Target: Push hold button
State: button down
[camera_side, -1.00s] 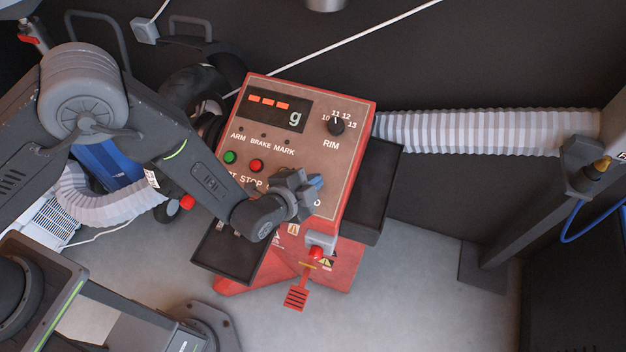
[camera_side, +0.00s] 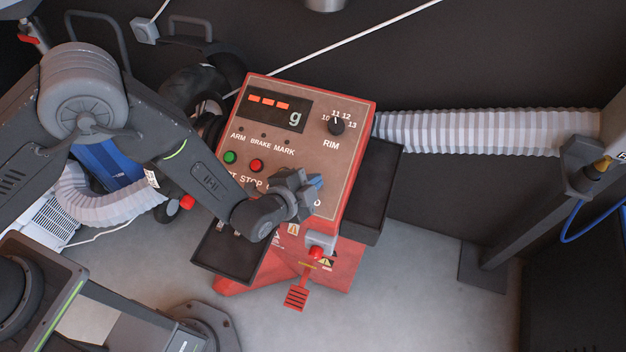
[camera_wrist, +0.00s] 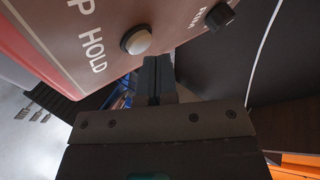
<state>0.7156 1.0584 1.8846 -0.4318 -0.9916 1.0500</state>
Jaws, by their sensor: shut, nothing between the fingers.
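The hold button (camera_wrist: 137,40) is a round pale button in a dark ring, next to the printed word HOLD on the brown panel in the wrist view. In the side view my gripper covers that part of the panel and the button is hidden. My gripper (camera_wrist: 155,66) has its dark fingers together, with nothing between them. In the wrist view the fingertips appear just below the button. I cannot tell whether they touch it. In the side view my gripper (camera_side: 315,187) is over the lower right of the control panel (camera_side: 300,150).
The red machine has a display (camera_side: 274,107), a green button (camera_side: 230,157), a red button (camera_side: 256,165) and a black rim knob (camera_side: 336,126). Dark side trays (camera_side: 375,195) flank it. A ribbed white hose (camera_side: 480,131) runs off to the right. Grey floor lies in front.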

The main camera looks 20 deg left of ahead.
jog(key=shift+f, duration=0.2)
dwell(0.5)
jog(key=shift+w+f, duration=0.2)
jog(key=shift+f, duration=0.05)
jog(key=shift+r, duration=0.1)
jog(key=shift+s+r, duration=0.2)
jog(key=shift+r, duration=0.2)
jog(key=r, duration=0.1)
jog(key=s+r, duration=0.1)
jog(key=r, duration=0.1)
jog(key=s+r, duration=0.1)
jog(key=r, duration=0.1)
jog(key=shift+s+r, duration=0.2)
dwell(0.4)
dwell(0.4)
